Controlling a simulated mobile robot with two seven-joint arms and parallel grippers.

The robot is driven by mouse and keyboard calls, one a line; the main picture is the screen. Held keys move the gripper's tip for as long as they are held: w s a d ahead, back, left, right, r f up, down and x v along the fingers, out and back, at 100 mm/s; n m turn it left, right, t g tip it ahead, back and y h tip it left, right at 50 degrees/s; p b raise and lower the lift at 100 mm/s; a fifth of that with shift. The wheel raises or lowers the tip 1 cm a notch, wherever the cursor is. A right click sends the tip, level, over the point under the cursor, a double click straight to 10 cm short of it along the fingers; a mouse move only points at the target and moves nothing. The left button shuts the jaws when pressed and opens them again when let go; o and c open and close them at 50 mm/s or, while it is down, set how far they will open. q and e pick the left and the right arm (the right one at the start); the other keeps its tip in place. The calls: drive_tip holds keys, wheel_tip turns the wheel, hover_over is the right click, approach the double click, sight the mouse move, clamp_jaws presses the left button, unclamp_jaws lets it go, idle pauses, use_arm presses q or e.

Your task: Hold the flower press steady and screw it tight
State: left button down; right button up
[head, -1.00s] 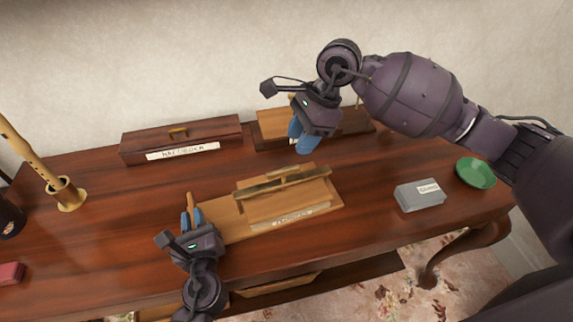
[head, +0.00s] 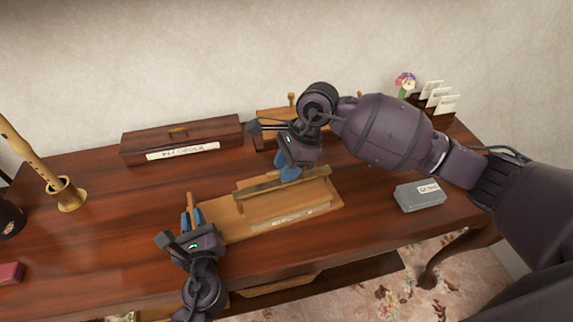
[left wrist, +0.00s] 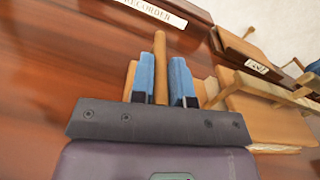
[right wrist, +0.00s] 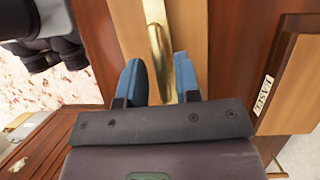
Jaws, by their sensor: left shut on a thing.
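The wooden flower press (head: 325,208) lies mid-table, with a labelled front and a brass bar (head: 258,188) across its top. My left gripper (head: 190,219) is shut on the upright wooden handle (head: 194,200) at the press's left end; in the left wrist view that handle (left wrist: 160,65) stands between the blue fingers.
A long box labelled recorder (head: 182,140) and another wooden box (head: 275,122) stand behind the press. A grey box (head: 420,196) is at right, below my right arm. A recorder on a brass stand (head: 66,194) is at left. Bare table lies left of the press.

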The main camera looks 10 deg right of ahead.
clamp_jaws()
